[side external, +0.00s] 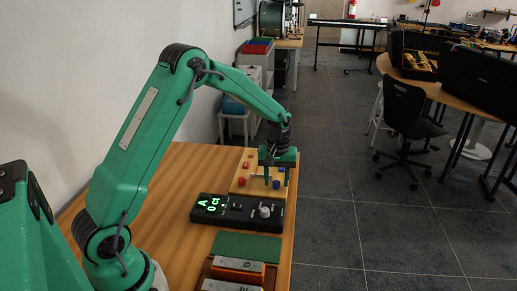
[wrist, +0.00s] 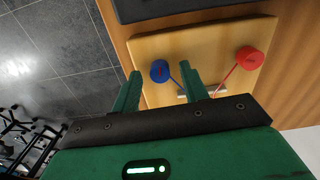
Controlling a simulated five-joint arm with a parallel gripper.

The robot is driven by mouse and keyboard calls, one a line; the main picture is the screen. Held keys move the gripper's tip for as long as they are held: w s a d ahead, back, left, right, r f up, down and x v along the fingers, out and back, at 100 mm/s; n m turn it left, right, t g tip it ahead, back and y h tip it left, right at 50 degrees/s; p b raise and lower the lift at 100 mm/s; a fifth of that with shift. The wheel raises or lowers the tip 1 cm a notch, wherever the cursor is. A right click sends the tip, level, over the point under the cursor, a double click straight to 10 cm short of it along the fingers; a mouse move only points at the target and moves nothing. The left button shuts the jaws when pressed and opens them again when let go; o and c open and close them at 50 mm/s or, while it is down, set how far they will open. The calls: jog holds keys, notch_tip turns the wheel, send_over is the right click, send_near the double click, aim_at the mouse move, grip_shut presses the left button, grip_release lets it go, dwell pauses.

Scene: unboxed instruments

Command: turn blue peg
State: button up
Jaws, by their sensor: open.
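The blue peg (wrist: 159,71) is a round knob on the light wooden board (wrist: 205,45). In the wrist view it lies just ahead of the gap between my fingertips, nearer the left finger. A thin blue line runs from it toward my right finger. My gripper (wrist: 161,77) is open and empty, with its two green fingers apart. In the side view, the blue peg (side external: 276,184) shows below and beside my gripper (side external: 270,178), over the board (side external: 242,187). Whether a finger touches the peg cannot be told.
A red peg (wrist: 250,59) with a red line sits on the same board, to the right. A black tuner box (side external: 236,212) with a green display reading "A 0 ct" stands in front of the board.

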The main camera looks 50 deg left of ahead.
aim_at(276, 183)
jog(key=shift+r, duration=3.8)
jog(key=s+d+r+m+t, duration=0.3)
jog(key=s+d+r+m, duration=0.25)
jog(key=s+r, duration=0.65)
jog(key=s+d+m+t, duration=0.1)
jog(key=s+d+m, duration=0.1)
jog(key=s, duration=0.5)
jog(key=s+d+m+t, duration=0.1)
jog(key=s+m, duration=0.1)
jog(key=s, duration=0.6)
jog(key=shift+d+r+t, duration=0.3)
jog(key=shift+d+r, duration=0.1)
